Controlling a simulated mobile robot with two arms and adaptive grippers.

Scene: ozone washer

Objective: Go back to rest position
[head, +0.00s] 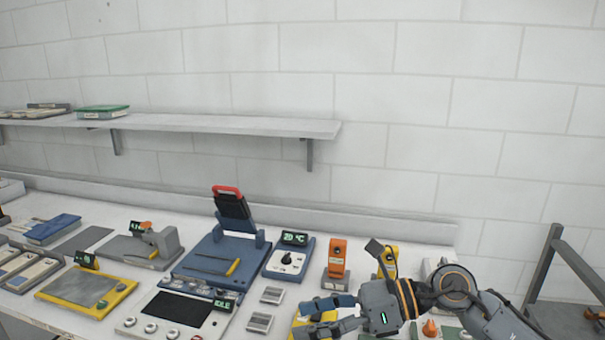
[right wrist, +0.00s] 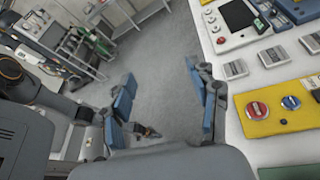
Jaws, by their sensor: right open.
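My right gripper (head: 328,314) comes in from the right in the head view, over the front right part of the white bench (head: 262,318). In the right wrist view its two blue fingers (right wrist: 165,108) are spread wide with nothing between them. The right finger is close to the bench's edge, and grey floor shows between the fingers. My left gripper does not show in the head view. A blue machine (head: 215,258) with a raised dark lid and red handle stands left of my right gripper, apart from it.
A yellow panel (right wrist: 283,107) with red and blue knobs lies beside the right finger. An orange device (head: 337,258) stands behind my right gripper. A wall shelf (head: 220,124) holds a green box (head: 102,112). A rack (head: 565,275) stands at the right. Floor (right wrist: 170,65) beside the bench is open.

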